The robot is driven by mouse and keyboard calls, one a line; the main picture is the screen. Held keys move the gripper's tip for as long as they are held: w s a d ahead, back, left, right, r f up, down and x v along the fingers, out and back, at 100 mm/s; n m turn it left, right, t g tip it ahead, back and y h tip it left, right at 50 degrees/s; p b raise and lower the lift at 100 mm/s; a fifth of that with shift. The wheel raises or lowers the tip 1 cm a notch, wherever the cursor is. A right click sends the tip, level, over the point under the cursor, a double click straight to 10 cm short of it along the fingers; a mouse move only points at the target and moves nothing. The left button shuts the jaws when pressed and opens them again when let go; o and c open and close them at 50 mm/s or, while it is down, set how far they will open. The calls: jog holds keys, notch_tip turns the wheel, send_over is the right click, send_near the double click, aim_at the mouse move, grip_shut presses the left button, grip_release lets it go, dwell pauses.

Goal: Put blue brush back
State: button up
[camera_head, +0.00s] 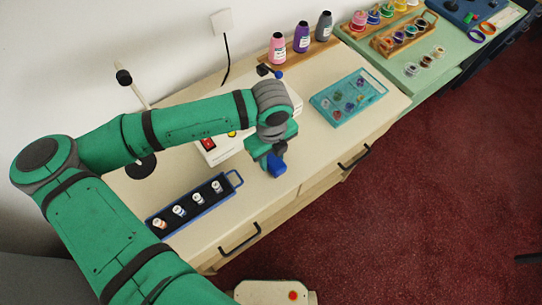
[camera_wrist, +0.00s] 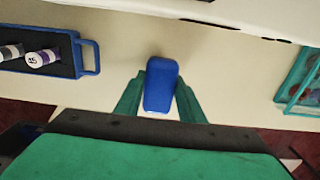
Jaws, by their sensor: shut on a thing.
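My gripper (camera_head: 270,158) is shut on a blue, rounded, block-like thing (camera_head: 277,166), which I take to be the blue brush. It hangs over the cream counter, in front of the white device. In the wrist view the blue brush (camera_wrist: 161,84) is between the two green fingers, with its blue end facing the camera. No bristles show. I cannot tell its exact height above the counter.
A blue-handled tray (camera_head: 192,207) with several small vials is left of my gripper. A white device (camera_head: 212,150) with a red switch stands behind it. A teal case (camera_head: 325,112) is to the right. Bottles (camera_head: 278,48) stand at the back. The counter between tray and case is clear.

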aim_at(271, 157)
jog(key=o, duration=1)
jog(key=shift+f, duration=0.1)
notch_tip(271, 157, up, 12)
jog(key=shift+a, duration=0.1)
